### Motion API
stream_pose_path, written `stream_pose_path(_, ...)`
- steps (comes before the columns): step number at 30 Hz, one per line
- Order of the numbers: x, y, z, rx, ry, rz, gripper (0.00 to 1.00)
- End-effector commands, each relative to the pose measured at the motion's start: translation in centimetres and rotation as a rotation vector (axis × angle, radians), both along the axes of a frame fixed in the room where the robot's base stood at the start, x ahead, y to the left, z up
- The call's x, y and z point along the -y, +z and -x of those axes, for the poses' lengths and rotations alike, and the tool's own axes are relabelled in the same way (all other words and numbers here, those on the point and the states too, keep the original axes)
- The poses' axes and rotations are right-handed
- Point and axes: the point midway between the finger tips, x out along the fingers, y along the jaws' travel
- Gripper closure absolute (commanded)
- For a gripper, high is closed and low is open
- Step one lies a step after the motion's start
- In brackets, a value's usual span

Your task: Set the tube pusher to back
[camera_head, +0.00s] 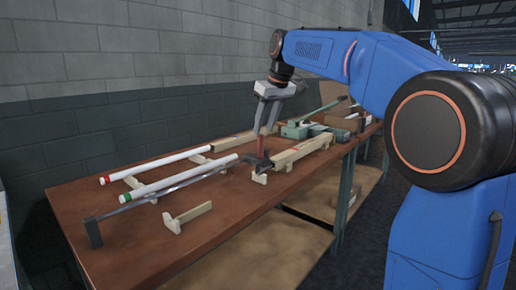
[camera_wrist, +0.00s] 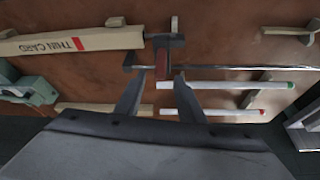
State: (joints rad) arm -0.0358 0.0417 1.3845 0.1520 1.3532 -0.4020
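The tube pusher is a thin metal rod (camera_head: 182,185) with a dark block at each end. A red upright handle (camera_head: 262,146) stands on the dark block (camera_head: 259,163) by the beige tube marked "THIN CARD" (camera_wrist: 70,42). In the wrist view the red handle (camera_wrist: 162,64) lies ahead of and between my fingertips. My gripper (camera_head: 268,127) points down over it, and also shows in the wrist view (camera_wrist: 160,78). Its fingers are apart, with a visible gap beside the handle. I cannot tell whether either finger touches it.
Two white tubes lie on supports beside the rod, one with a green end (camera_head: 125,198) and one with a red end (camera_head: 103,181). A green machine (camera_head: 300,129) stands further back on the brown bench (camera_head: 225,225). A grey block wall (camera_head: 90,110) runs behind the bench.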

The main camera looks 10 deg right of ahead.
Motion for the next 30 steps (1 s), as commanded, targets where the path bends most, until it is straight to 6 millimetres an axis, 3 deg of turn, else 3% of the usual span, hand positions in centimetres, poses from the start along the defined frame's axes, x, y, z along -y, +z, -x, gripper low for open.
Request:
stream_pose_path(9,-0.9,-5.3,-2.0,-0.002,0.0,0.0,0.64)
stream_pose_path(15,-1.3,-7.7,-2.9,-0.001,0.0,0.0,0.64)
stream_pose_path(21,-1.5,-8.8,-3.3,0.0,0.0,0.0,0.64)
stream_pose_path(30,-1.5,-8.9,-3.4,0.0,0.0,0.0,0.64)
